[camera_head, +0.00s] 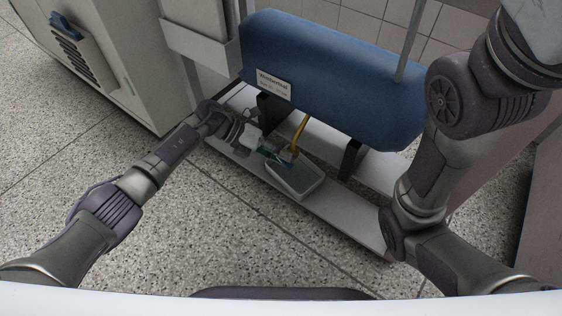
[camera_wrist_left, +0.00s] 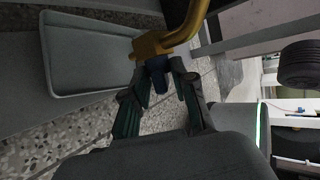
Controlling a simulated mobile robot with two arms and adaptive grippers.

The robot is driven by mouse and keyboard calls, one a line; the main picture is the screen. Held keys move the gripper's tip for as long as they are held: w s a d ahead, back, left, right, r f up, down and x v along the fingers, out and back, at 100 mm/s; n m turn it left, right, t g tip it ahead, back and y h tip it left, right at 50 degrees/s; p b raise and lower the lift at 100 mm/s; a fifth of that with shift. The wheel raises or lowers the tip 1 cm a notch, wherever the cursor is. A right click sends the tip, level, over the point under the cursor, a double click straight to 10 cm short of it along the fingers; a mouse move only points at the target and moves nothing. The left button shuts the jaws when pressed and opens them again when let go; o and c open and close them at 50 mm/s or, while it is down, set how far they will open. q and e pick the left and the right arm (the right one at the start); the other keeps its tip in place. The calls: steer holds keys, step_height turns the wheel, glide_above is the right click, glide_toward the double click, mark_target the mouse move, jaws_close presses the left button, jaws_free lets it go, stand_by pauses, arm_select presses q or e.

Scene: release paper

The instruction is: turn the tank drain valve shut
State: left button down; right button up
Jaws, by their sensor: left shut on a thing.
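The blue tank (camera_head: 330,80) lies horizontally on dark supports above a pale shelf in the head view. A yellow brass drain pipe (camera_head: 301,133) comes down from its underside. In the left wrist view the brass valve body (camera_wrist_left: 166,42) is at top centre, with a small blue valve handle (camera_wrist_left: 158,72) below it. My left gripper (camera_head: 279,156) reaches in from the left to the valve. In the left wrist view its fingers (camera_wrist_left: 159,82) are on both sides of the blue handle, shut on it. The fingers partly hide the handle. My right arm shows at the right, but its gripper does not.
A grey tray (camera_head: 296,181) sits below the valve on the pale shelf (camera_head: 345,213). The tray also shows in the left wrist view (camera_wrist_left: 85,60). A grey cabinet (camera_head: 115,60) stands at the upper left. The speckled floor in front is clear.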

arm_select(q)
steer(key=h+b, duration=0.1)
steer(key=b, duration=0.1)
steer(key=f+n+g+h+b, duration=0.1)
steer(key=h+b, duration=0.1)
steer(key=shift+w+a+f+b, duration=0.15)
steer(key=shift+f+b, duration=0.05)
steer(key=shift+b, duration=0.1)
steer(key=shift+g+h+b, duration=0.4)
steer(key=shift+h+b, duration=0.15)
steer(key=shift+h, duration=0.15)
steer(key=shift+n+g+h+b, duration=0.4)
steer(key=shift+n+h, duration=0.2)
steer(key=shift+h, duration=0.2)
steer(key=c, duration=1.2)
jaws_free()
steer(key=shift+a, duration=0.1)
steer(key=v, duration=0.7)
steer(key=shift+a, duration=0.15)
steer(key=shift+s, duration=0.2)
